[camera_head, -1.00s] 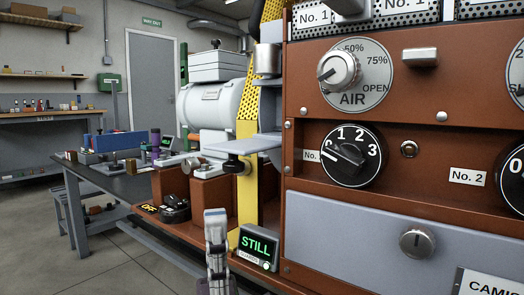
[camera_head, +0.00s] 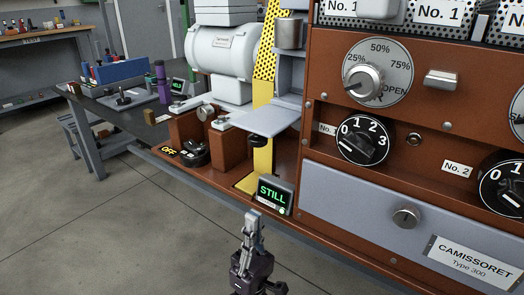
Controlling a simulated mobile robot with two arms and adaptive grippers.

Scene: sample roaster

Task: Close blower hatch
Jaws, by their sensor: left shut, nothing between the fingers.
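A flat grey flap (camera_head: 265,118) sticks out about level from the left side of the brown roaster, beside the yellow post, with a black knob (camera_head: 257,139) under it. It looks like an open hatch, but no label on it can be read. A white drum-shaped housing (camera_head: 222,50) with a small label stands behind it to the left. My left gripper (camera_head: 253,219) is shut and empty. It points up in front of the bench edge, below the flap and just below the STILL display (camera_head: 272,194), apart from both. My right gripper is not in view.
The roaster front carries the AIR dial (camera_head: 363,83), the No. 1 knob (camera_head: 363,140) and a grey drawer-like panel (camera_head: 350,200). A black OFF switch (camera_head: 193,154) sits on the brown ledge left of the flap. Open floor (camera_head: 90,240) lies at the lower left.

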